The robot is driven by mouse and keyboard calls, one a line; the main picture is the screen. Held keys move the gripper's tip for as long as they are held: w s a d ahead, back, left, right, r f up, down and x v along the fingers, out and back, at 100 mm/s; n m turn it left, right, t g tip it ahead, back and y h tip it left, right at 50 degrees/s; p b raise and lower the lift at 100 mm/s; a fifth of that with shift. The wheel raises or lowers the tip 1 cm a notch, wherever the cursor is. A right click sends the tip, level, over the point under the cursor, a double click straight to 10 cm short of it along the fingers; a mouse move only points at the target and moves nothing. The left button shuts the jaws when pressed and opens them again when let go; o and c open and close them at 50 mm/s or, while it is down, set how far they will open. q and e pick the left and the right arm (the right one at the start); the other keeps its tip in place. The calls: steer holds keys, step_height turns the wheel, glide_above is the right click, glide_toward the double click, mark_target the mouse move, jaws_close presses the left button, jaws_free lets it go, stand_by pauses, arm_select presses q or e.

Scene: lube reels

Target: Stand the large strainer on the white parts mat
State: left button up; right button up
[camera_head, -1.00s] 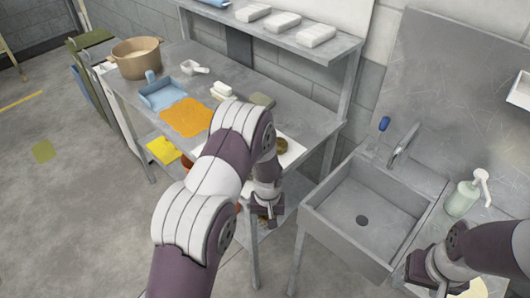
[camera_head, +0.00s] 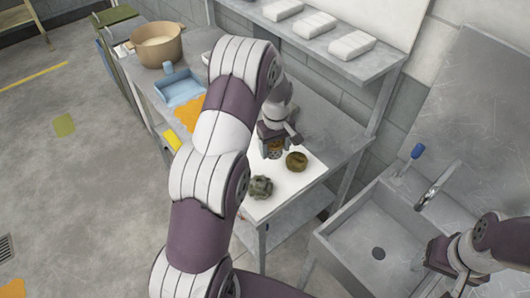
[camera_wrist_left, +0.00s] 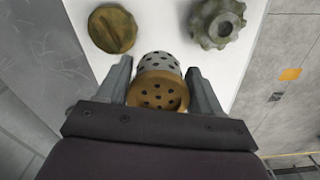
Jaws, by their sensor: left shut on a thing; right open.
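The strainer (camera_wrist_left: 160,72), a perforated grey cylinder with a brass-coloured holed end, is between the fingers of my left gripper (camera_wrist_left: 160,90), which is shut on it. In the head view the strainer (camera_head: 273,150) shows partly below my left gripper (camera_head: 272,143), over the white parts mat (camera_head: 290,184). I cannot tell whether it touches the mat. My right gripper (camera_head: 440,258) is open and empty beside the sink, its fingers small and partly dark.
A round brass cap (camera_head: 296,162) and a dark toothed part (camera_head: 261,187) lie on the mat near the strainer. A blue tray (camera_head: 181,88), an orange cloth (camera_head: 187,115) and a pot (camera_head: 157,44) are farther left. The sink (camera_head: 375,240) is at right.

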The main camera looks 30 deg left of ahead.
arm_select(q)
steer(key=a+f, duration=0.1)
steer(key=f, duration=0.1)
steer(key=a+f+p, duration=0.1)
steer(key=a, duration=0.1)
steer(key=shift+w+a+f, duration=0.2)
steer(key=shift+f, duration=0.15)
step_height(320, 180, down, 2)
steer(key=shift+s+d+f+p, duration=0.15)
steer(key=shift+p, duration=0.25)
steer(key=shift+s+f, duration=0.15)
steer(key=shift+f, duration=0.3)
steer(key=o, duration=1.2)
steer(key=shift+w, duration=0.2)
steer(key=shift+s+r, duration=0.1)
arm_select(e)
steer(key=shift+w+a+r, duration=0.15)
steer(key=shift+w+r, duration=0.5)
steer(key=shift+r, duration=0.25)
